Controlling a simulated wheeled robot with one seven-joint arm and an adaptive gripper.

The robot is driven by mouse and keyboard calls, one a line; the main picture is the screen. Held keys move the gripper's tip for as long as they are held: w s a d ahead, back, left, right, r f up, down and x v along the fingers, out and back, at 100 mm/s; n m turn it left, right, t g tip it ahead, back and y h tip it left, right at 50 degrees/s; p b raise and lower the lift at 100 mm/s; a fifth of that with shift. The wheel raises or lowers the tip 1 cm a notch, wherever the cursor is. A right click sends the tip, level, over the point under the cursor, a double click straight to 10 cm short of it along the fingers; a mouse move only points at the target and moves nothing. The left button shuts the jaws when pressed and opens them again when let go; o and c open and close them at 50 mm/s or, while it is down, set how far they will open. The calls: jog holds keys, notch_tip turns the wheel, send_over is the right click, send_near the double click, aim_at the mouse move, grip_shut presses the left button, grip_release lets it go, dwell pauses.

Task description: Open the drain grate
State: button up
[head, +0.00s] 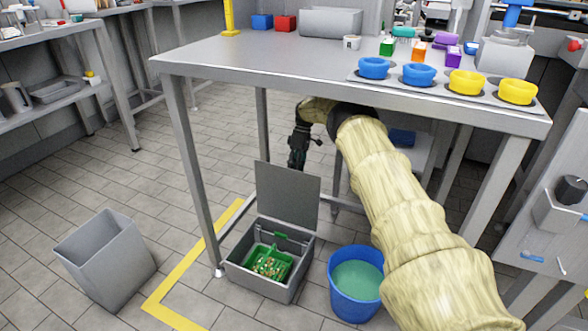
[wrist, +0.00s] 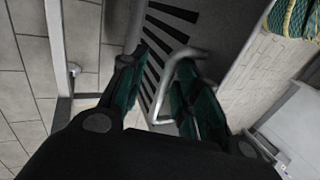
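In the wrist view, a dark grey panel with black slots (wrist: 166,45), which looks like the grate, lies beyond my fingers. A bent metal bar handle (wrist: 166,88) on it shows between the fingers, close to the right one. My gripper (wrist: 163,68) has its two dark green fingers spread apart, with nothing clamped. In the head view, my gripper (head: 298,158) hangs under the table, just behind a grey panel (head: 288,193) standing upright at the back of an open grey floor box (head: 292,289). I cannot tell for sure whether this panel is the slotted one.
A green basket with bits in it (head: 278,250) sits in the box. A blue bucket (head: 356,304) stands right of it, a grey bin (head: 105,258) left. The steel table (head: 265,52) is overhead; its front-left leg (head: 196,165) is near the box.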

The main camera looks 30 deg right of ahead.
jog(key=v, duration=0.7)
jog(key=shift+r, duration=0.2)
jog(key=shift+d, duration=0.1)
dwell(0.4)
